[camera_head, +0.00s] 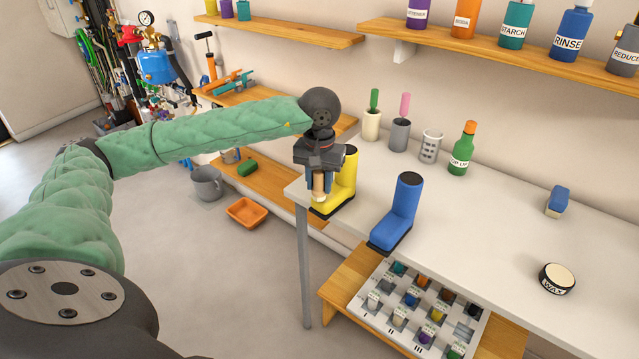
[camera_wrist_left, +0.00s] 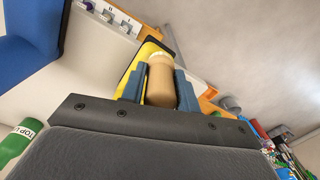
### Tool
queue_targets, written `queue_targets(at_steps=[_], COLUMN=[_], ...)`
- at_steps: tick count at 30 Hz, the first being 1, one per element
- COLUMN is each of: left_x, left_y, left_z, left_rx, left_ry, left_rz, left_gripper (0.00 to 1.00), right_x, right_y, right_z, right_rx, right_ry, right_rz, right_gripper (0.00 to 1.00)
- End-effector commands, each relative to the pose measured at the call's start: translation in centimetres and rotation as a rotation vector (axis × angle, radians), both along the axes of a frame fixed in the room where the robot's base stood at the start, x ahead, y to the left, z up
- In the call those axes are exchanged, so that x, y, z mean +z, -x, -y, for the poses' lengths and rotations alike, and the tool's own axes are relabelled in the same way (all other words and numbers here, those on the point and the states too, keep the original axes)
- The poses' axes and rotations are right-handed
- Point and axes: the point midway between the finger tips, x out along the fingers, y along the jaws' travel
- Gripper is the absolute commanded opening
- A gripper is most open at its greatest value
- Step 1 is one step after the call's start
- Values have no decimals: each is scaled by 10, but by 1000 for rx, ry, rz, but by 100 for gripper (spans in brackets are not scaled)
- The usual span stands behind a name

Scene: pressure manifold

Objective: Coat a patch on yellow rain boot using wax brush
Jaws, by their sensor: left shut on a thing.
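The yellow rain boot (camera_head: 344,190) stands on the left end of the white table, partly hidden behind my left gripper. My left gripper (camera_head: 319,190) is shut on the wax brush (camera_head: 319,196), a pale tan handle that points down in front of the boot. In the left wrist view the brush (camera_wrist_left: 161,80) sits between the fingers, with the yellow boot (camera_wrist_left: 142,62) close behind it. I cannot tell whether the brush touches the boot. A round black wax tin (camera_head: 557,279) with a pale top is at the table's right. My right gripper is not in view.
A blue boot (camera_head: 402,208) stands right of the yellow one on the white table (camera_head: 475,219).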

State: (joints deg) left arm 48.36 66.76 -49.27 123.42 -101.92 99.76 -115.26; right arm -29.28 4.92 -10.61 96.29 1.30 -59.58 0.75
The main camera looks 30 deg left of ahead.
Motion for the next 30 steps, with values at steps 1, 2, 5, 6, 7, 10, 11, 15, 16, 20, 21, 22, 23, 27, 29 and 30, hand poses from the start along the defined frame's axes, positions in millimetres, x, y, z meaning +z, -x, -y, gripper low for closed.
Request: queue_targets(at_steps=[1,2,5,6,7,10,11,15,16,20,21,22,23,27,29,30], left_x=[5,8,16,19,21,29,31,43,45,52,53,53,53,53,53,54], left_y=[0,0,-1,-1,-1,0,0,-1,-1,0,0,0,0,0,0,0], left_z=[0,0,0,0,0,0,0,0,0,0,0,0,0,0,0,0], left_rx=[0,0,0,0,0,0,0,0,0,0,0,0,0,0,0,0], left_ry=[0,0,1,1,0,1,1,0,0,1,1,1,1,1,1,1], left_rz=[2,2,3,3,3,1,1,2,3,1,1,1,1,1,1,1], left_gripper=[8,8,8,8,8,8,8,8,8,8,8,8,8,8,8,8], right_x=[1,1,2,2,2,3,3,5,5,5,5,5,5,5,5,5], right_y=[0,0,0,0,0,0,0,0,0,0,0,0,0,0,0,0], right_z=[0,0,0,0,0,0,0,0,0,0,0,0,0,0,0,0], right_rx=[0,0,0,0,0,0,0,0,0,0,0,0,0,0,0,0], right_ry=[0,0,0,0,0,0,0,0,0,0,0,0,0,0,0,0], right_rz=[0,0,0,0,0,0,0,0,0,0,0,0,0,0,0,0], right_gripper=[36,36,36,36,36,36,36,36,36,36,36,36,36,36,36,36])
